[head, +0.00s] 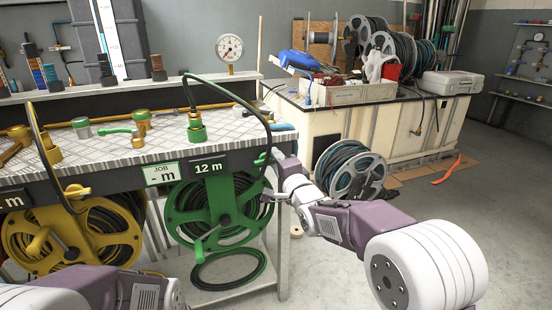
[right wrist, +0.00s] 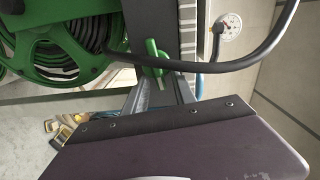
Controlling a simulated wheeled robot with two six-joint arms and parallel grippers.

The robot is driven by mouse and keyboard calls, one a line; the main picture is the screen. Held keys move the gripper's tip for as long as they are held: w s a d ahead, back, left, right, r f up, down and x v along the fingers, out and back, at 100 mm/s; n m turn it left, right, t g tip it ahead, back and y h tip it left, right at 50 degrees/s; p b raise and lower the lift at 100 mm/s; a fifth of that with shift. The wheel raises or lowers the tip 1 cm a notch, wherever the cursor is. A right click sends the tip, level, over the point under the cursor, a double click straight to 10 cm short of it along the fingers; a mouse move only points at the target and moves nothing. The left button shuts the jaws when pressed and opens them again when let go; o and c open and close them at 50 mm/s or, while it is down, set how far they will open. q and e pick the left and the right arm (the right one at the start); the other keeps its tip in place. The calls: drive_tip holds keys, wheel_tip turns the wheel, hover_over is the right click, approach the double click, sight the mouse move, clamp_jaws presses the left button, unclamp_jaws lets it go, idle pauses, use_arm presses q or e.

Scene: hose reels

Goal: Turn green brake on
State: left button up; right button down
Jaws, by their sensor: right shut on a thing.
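The green hose reel (head: 182,212) hangs under the bench front, below the "12 m" sign (head: 208,168). Its green brake lever (head: 261,158) is small at the reel's upper right, partly hidden by my right gripper (head: 274,155). In the right wrist view the green lever (right wrist: 153,52) stands between the fingertips of my right gripper (right wrist: 158,80), which is shut on it. The green reel (right wrist: 112,32) fills the upper left of that view. My left arm shows at the lower left of the head view, but its gripper is out of frame.
A black hose (head: 262,112) arches over the bench's right end and crosses close above my right gripper in the wrist view (right wrist: 235,66). A yellow reel (head: 70,238) is at the left. A loose reel (head: 350,172) stands on the floor, with clear floor in front.

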drive_tip(key=shift+f+m, duration=0.3)
drive_tip(key=shift+m, duration=0.3)
drive_tip(key=c, duration=1.1)
unclamp_jaws()
drive_tip(key=shift+s+r, duration=0.1)
drive_tip(key=p+v, duration=0.2)
drive_tip(key=v, duration=0.7)
